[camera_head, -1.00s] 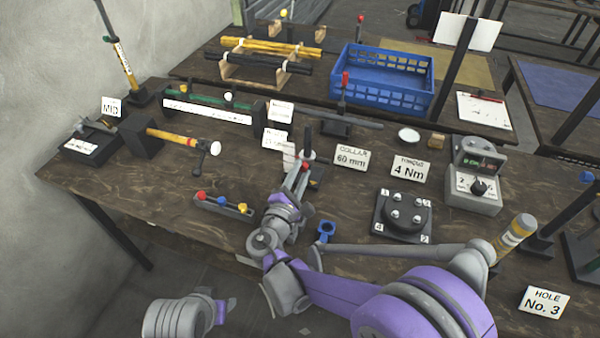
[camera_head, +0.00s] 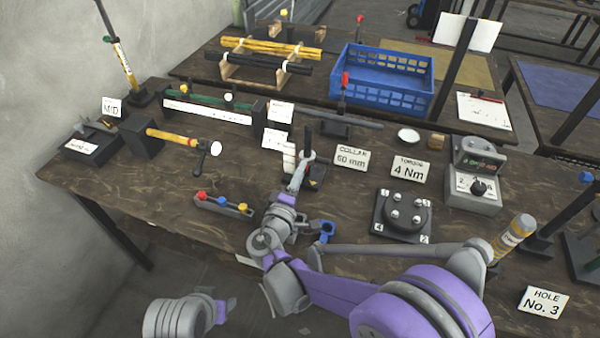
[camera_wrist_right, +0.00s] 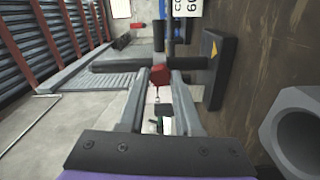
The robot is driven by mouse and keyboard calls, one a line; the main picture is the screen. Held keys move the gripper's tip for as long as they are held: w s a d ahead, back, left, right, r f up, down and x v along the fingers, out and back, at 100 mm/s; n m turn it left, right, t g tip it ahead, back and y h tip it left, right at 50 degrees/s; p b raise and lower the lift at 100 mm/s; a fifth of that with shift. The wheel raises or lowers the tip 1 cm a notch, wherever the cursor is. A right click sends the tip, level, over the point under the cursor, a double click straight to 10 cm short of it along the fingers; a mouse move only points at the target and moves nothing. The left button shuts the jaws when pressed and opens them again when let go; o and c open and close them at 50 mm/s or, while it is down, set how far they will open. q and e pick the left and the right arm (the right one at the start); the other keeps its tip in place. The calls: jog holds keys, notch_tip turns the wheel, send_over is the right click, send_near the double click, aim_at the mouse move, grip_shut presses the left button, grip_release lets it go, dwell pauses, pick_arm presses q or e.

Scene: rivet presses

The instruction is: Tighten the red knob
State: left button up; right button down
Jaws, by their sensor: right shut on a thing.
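The red knob (camera_wrist_right: 160,74) shows in the right wrist view, between the tips of my right gripper (camera_wrist_right: 157,82). The fingers are shut on its sides. In the head view my right gripper (camera_head: 302,170) is at a dark upright post (camera_head: 308,140) on the table, and it hides the knob there. A dark base plate (camera_wrist_right: 224,65) with a yellow triangle mark is beside the knob in the wrist view. My left gripper (camera_head: 220,308) is low at the left of the head view, away from the table items; its jaws are unclear.
A rack with red, blue and yellow knobs (camera_head: 224,206) lies left of my right arm. A round-studded black block (camera_head: 403,217) and a grey torque meter (camera_head: 474,190) stand to the right. A collar card (camera_head: 351,158) stands close behind the gripper. A blue crate (camera_head: 380,82) is farther back.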

dwell(0.4)
jog(key=c, duration=0.6)
grip_release()
pick_arm(q)
jog(key=shift+s, duration=0.15)
pick_arm(e)
jog(key=shift+s+f, duration=0.1)
